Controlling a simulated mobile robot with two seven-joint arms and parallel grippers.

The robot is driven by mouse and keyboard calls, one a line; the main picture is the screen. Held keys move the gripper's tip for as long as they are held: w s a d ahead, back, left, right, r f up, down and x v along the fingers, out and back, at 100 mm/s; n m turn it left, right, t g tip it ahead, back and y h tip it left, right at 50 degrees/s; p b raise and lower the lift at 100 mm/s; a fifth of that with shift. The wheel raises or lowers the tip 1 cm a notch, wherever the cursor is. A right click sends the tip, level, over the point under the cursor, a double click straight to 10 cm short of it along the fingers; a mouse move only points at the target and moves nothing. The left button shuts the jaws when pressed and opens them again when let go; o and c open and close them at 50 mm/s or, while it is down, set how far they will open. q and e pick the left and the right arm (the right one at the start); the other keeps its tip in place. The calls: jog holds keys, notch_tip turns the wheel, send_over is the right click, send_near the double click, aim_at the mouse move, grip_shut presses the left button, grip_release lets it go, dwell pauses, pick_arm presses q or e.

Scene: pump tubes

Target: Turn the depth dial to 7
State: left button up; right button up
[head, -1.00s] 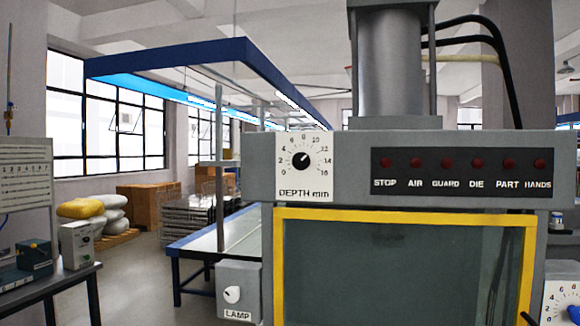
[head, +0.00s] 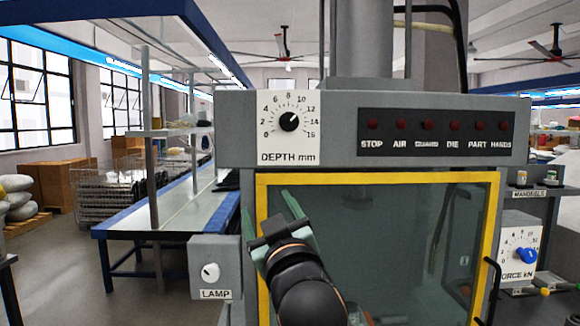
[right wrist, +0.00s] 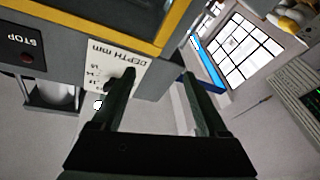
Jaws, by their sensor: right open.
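The depth dial (head: 289,121) is a black knob on a white plate marked 0 to 16, at the upper left of the grey press front. Its white pointer aims up and right, around 10 to 12. My right gripper (head: 268,203) is open and empty, below the dial plate and in front of the yellow-framed guard. In the right wrist view the two dark fingers (right wrist: 158,75) stand apart. The dial plate (right wrist: 104,59) shows upside down there, and the left finger covers part of it and of the knob. My left gripper is out of view.
A row of dark red lamps (head: 427,125) lies right of the dial. The yellow guard frame (head: 375,178) is below it. A lamp knob (head: 210,272) sits at lower left and a force dial (head: 526,255) at right. The space before the dial is clear.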

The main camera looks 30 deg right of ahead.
aim_at(289, 123)
jog(key=s+d+r+m+h, duration=0.25)
jog(key=s+r, duration=0.35)
jog(key=r, duration=0.3)
jog(key=shift+t+h, duration=0.25)
jog(key=shift+t, duration=0.15)
jog(key=p+x, duration=0.3)
jog(key=x, duration=0.8)
jog(key=shift+f, duration=0.1)
jog(key=shift+w+d+p, duration=0.25)
jog(key=shift+w+p, duration=0.1)
jog(key=shift+w, duration=0.25)
jog(key=shift+c, duration=0.2)
grip_shut()
